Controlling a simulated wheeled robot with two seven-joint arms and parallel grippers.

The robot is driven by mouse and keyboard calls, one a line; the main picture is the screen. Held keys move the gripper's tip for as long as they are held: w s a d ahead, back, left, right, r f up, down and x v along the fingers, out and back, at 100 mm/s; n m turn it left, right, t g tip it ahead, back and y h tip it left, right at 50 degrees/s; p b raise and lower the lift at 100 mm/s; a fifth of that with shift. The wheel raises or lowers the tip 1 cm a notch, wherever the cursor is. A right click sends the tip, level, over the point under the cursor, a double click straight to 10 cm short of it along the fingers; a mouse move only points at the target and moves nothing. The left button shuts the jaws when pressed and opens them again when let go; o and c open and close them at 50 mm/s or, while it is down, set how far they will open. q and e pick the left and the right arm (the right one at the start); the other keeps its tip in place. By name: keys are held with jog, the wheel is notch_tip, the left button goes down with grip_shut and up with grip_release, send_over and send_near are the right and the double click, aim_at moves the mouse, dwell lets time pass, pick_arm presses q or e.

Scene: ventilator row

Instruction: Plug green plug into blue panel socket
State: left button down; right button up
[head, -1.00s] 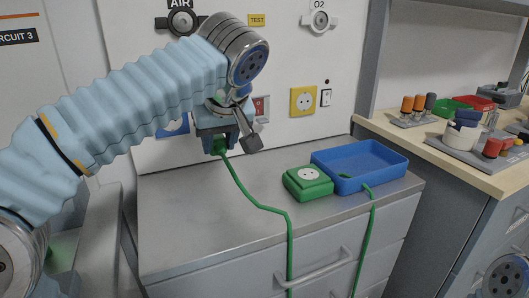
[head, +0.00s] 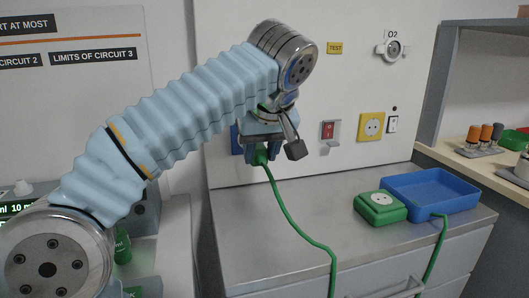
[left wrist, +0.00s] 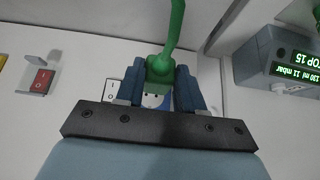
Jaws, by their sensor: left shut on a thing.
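My left gripper (head: 262,152) is shut on the green plug (head: 261,158), in front of the wall above the counter. In the left wrist view the plug (left wrist: 160,70) sits between the two fingers (left wrist: 160,88), with its green cable running up the picture. The blue panel socket (head: 237,140) is on the wall, mostly hidden behind my gripper in the head view. In the left wrist view a white socket face with dark holes (left wrist: 152,101) shows just past the plug. I cannot tell whether the plug touches it. My right gripper is not in view.
A green socket box (head: 380,207) and a blue tray (head: 440,205) with a green cable stand on the grey counter. A red switch (head: 328,130) and a yellow socket (head: 371,127) are on the wall. The counter's left part is clear apart from the plug's cable (head: 300,235).

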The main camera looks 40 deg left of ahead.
pick_arm(q)
jog(key=shift+w+a+p, duration=0.3)
jog(key=shift+w+a, duration=0.85)
jog(key=shift+a, duration=0.3)
jog(key=shift+w+a+r+p, duration=0.1)
jog(key=shift+w+a+p, duration=0.2)
jog(key=shift+w+a, duration=0.7)
dwell(1.0)
jog(key=c, duration=0.6)
grip_release()
jog(key=shift+s+a, duration=0.1)
jog(key=shift+a, duration=0.05)
